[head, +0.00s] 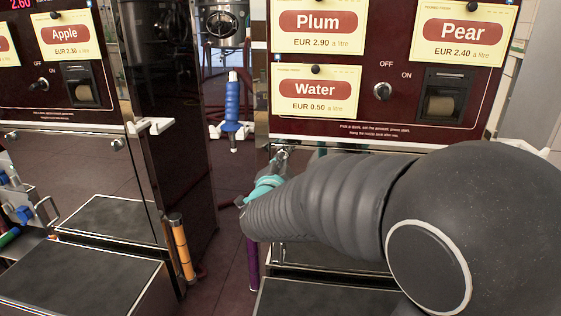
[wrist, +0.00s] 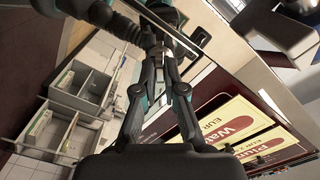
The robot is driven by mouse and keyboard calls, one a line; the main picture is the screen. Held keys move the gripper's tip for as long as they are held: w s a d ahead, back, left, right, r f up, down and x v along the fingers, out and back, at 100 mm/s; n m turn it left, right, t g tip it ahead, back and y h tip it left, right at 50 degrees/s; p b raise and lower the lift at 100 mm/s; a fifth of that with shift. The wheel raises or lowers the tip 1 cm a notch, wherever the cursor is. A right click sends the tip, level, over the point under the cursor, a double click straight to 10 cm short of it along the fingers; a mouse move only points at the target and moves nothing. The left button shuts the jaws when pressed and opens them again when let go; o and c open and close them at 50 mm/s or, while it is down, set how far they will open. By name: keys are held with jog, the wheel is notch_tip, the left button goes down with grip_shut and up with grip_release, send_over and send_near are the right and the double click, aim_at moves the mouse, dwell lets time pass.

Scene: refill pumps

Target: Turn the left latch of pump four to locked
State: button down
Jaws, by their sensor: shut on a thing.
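A maroon and steel pump with Plum, Pear and Water labels (head: 383,132) stands at the right in the head view. No pump number is readable on it. A small metal latch (head: 282,156) sits under the left end of its panel. My gripper (head: 268,180), with teal parts, reaches that latch from below; my dark arm hides much of the pump's front. In the wrist view, my gripper (wrist: 160,45) has its fingers close together on a small metal part, which appears to be the latch. Its turn angle cannot be read.
Another pump with an Apple label (head: 65,35) stands at the left, with a white hook (head: 150,126) on its side. An orange-handled nozzle (head: 181,248) hangs between the pumps. A blue nozzle (head: 232,104) is farther back. A purple hose part (head: 253,268) is below my gripper.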

jog(key=n+p, duration=0.4)
jog(key=n, duration=0.6)
jog(key=shift+n, duration=0.4)
dwell(0.4)
jog(key=c, duration=1.3)
grip_release()
jog(key=shift+o, duration=0.2)
jog(key=s+a, duration=0.2)
jog(key=s, duration=0.9)
jog(key=shift+s+a, duration=0.15)
jog(key=shift+s, duration=0.25)
